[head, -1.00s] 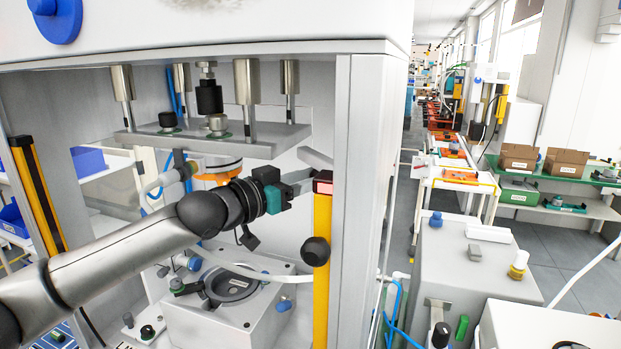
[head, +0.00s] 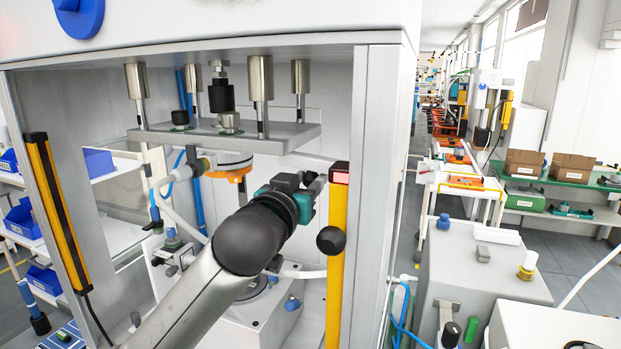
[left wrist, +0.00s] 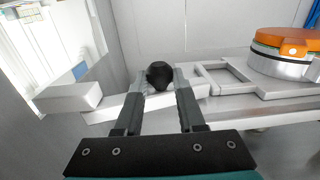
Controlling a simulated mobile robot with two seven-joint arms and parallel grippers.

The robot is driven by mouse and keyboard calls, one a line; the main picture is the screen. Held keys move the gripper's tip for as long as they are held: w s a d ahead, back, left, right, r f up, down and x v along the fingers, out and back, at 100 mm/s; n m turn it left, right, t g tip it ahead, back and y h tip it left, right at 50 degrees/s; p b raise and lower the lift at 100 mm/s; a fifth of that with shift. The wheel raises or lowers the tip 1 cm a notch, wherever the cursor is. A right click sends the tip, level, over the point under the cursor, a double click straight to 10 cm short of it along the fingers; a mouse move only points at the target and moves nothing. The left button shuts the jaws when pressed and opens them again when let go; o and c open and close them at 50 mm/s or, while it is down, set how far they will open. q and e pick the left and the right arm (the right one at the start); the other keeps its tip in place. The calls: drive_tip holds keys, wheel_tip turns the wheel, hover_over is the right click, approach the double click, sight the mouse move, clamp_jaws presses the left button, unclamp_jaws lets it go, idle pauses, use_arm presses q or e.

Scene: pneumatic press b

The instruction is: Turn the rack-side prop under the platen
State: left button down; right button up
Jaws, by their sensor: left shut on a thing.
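My left gripper (head: 314,181) is inside the press, just left of the yellow post and below the platen (head: 225,137). The left wrist view shows its two fingers (left wrist: 159,85) shut on a black ball knob (left wrist: 160,73). A pale bar, seemingly the prop (left wrist: 115,106), runs crosswise behind the fingers at the knob. In the head view the pale bar (head: 304,160) shows level beneath the platen's right end. The knob is hidden there by my gripper. The joint between knob and bar is also hidden. My right gripper is not in view.
A white press base (head: 255,318) is below my arm.

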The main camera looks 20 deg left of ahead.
use_arm(q)
drive_tip(key=shift+s+n+y, duration=0.4)
drive_tip(key=shift+n+y, duration=0.1)
drive_tip(key=shift+y, duration=0.25)
drive_tip(key=shift+s+n+y, duration=0.35)
drive_tip(key=shift+n+y, duration=0.15)
drive_tip(key=shift+y, duration=0.25)
drive_tip(key=c, duration=0.5)
unclamp_jaws()
drive_tip(key=shift+w+a, duration=0.1)
